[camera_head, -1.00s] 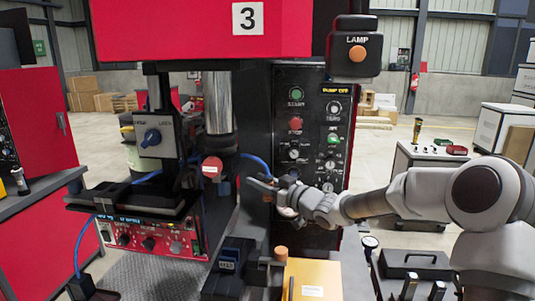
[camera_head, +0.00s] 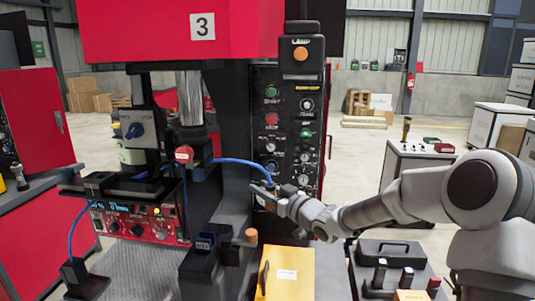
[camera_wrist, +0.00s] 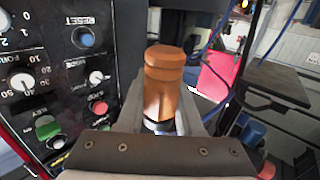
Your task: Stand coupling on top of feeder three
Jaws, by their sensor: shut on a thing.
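My gripper (camera_wrist: 160,110) is shut on a copper-brown cylinder, the coupling (camera_wrist: 165,82), which stands up between the fingers in the wrist view. Its lower part is hidden by the fingers and wrist. In the head view my gripper (camera_head: 264,192) is in front of the black control panel, and the coupling is too small to make out there. The red machine with the number 3 plate (camera_head: 202,26) fills the left and middle. A red control unit (camera_head: 140,215) with knobs sits low on it, under a dark platform. Which part is feeder three's top I cannot tell.
The control panel (camera_head: 285,130) with buttons and knobs is close to my gripper; it also fills the wrist view's left. A lamp box (camera_head: 302,50) juts out above. A blue cable (camera_head: 240,162) runs near my gripper. A yellow box (camera_head: 288,272) and black case (camera_head: 390,252) are below.

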